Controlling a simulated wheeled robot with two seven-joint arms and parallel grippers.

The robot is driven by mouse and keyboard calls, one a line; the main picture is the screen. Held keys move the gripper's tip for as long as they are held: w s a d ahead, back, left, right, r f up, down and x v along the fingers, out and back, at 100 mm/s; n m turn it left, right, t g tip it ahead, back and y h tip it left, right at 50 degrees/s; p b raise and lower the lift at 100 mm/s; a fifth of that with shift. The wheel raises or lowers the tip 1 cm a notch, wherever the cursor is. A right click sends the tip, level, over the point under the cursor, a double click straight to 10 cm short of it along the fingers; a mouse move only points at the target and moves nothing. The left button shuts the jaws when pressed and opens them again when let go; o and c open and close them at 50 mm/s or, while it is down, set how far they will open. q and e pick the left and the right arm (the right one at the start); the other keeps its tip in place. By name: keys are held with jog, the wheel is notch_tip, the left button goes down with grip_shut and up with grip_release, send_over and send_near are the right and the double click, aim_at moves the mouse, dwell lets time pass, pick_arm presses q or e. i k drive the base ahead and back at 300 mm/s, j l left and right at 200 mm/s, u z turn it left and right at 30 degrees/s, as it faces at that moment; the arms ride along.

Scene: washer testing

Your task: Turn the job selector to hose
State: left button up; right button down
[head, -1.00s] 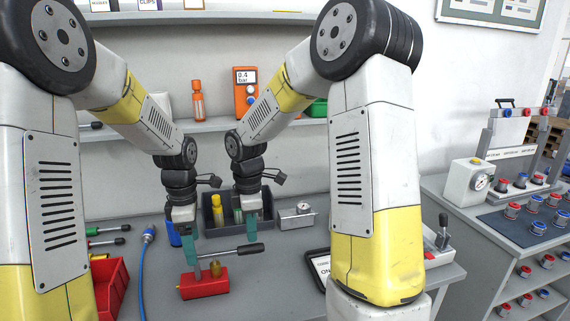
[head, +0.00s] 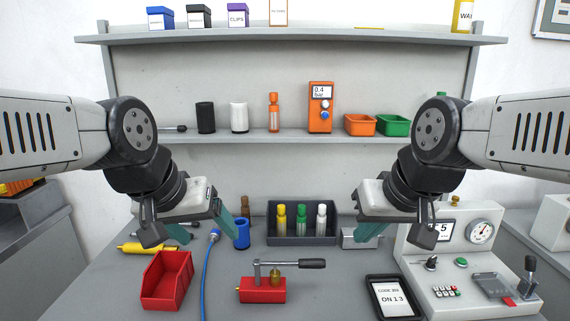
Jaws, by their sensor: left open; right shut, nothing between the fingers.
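A grey test console (head: 457,243) stands at the right of the bench. It carries a black knob (head: 431,263), which may be the job selector; no hose marking on it is readable. A green button (head: 461,262), a small keypad (head: 446,291), a round gauge (head: 481,231) and a black-handled lever (head: 528,277) are also on it. My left gripper (head: 201,228) is open and empty above the left of the bench. My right gripper (head: 372,231) is shut and empty, left of the console and apart from the knob.
A red clamp block (head: 262,290) with a black-handled lever and a red bin (head: 167,280) are at the front. A black tray of bottles (head: 302,239) is behind them. A code card (head: 391,299) lies beside the console. A blue hose (head: 207,272) crosses the bench.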

aim_at(430, 262)
jog(key=z, duration=1.4)
